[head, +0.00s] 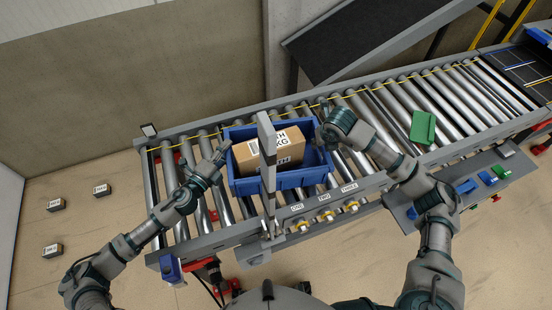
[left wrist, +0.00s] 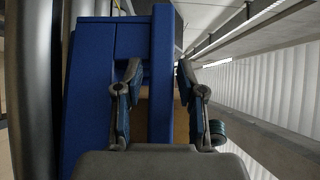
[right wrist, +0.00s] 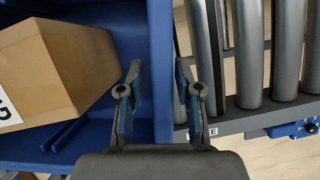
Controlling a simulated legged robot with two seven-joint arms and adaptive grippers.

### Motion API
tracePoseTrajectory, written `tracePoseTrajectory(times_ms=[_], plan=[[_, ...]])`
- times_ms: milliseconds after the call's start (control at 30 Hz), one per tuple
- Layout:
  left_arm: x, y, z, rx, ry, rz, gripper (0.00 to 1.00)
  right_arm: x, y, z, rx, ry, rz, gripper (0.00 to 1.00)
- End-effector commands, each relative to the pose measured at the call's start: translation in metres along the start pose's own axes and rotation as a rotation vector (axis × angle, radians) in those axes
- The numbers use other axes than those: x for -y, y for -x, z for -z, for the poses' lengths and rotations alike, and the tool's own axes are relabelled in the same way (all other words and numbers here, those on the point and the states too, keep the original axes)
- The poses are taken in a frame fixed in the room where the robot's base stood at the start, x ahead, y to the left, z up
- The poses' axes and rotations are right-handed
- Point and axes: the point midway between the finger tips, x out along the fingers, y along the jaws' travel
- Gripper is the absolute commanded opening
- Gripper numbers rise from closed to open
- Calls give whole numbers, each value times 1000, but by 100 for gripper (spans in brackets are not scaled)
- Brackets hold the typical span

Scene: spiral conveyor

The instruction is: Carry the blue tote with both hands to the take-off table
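The blue tote (head: 284,181) sits on the roller conveyor (head: 371,105), with a labelled brown box (head: 284,146) inside it. The box also shows in the right wrist view (right wrist: 75,60). My left gripper (head: 223,156) is at the tote's left side; in its wrist view its open fingers stand either side of the blue wall (left wrist: 162,75). My right gripper (head: 326,136) is at the tote's right side; its fingers are apart, astride the blue wall (right wrist: 162,70). Contact with the walls is not clear. I cannot identify the take-off table.
A grey post (head: 267,150) stands in front of the tote and hides part of it. A green block (head: 423,127) lies on the rollers to the right. A dark sloped panel (head: 360,38) is behind the conveyor. Small dark boxes (head: 55,204) lie on the floor at left.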

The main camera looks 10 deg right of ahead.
Motion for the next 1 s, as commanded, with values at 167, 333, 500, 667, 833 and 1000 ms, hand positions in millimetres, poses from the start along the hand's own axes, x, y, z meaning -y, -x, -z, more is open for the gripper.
tracePoseTrajectory(times_ms=[167,333,500,667,833,1000], plan=[[0,-1,1,-1,-1,-1,0,1,0,0,-1,-1,-2,0],[-1,-1,2,-2,0,-1,0,1,-1,0,-1,0,-3,0],[1,-2,2,-3,0,1,0,0,1,-1,2,0,-4,0],[8,-2,3,-4,-1,2,0,0,7,-4,4,1,-5,0],[26,-1,3,-5,-4,8,0,0,24,-10,10,1,-6,0],[46,0,4,-6,-6,12,0,-1,43,-17,15,2,-6,0]])
